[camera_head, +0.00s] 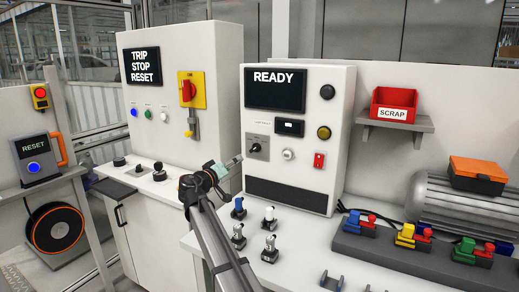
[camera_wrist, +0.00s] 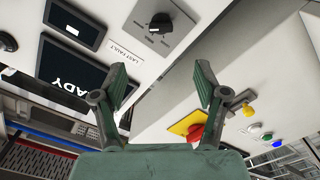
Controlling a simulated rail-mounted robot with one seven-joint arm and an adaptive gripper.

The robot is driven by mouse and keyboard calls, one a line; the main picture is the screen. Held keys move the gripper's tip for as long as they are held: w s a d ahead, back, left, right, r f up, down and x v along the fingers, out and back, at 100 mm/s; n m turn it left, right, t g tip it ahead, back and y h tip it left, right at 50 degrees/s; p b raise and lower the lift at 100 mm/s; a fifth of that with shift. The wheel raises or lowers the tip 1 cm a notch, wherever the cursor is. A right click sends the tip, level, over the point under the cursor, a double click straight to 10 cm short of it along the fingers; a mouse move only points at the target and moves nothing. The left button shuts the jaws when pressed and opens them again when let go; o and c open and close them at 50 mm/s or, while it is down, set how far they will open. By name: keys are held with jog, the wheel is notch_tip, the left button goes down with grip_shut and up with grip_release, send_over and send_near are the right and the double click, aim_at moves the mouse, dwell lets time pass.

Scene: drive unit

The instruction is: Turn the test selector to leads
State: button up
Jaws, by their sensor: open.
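A black rotary knob on a grey plate (camera_head: 251,156) sits on the front of the white READY cabinet (camera_head: 342,95), left of centre; it looks like the test selector. In the wrist view, the knob (camera_wrist: 160,22) is at the top, past the fingertips, and its plate markings are too small to read. My gripper (camera_head: 235,161) is in front of the cabinet's left edge, just left of and slightly below the knob. In the wrist view, my gripper (camera_wrist: 160,76) has its two fingers wide apart with nothing between them. It appears apart from the knob.
The cabinet also carries a READY screen (camera_head: 275,88), a small display (camera_head: 290,127), a white knob (camera_head: 288,154) and a red switch (camera_head: 319,160). Several small levers, including a blue one (camera_head: 239,207), stand on the bench below. A TRIP STOP RESET cabinet (camera_head: 150,95) is to the left.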

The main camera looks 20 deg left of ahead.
aim_at(253, 151)
jog(key=w+p, duration=0.1)
jog(key=w, duration=0.4)
jog(key=w+d+p, duration=0.1)
jog(key=w, duration=0.5)
jog(key=w+d+p, duration=0.1)
jog(key=w, duration=0.4)
jog(key=shift+w+d+f, duration=0.1)
jog(key=shift+w, duration=0.3)
jog(key=c, duration=1.2)
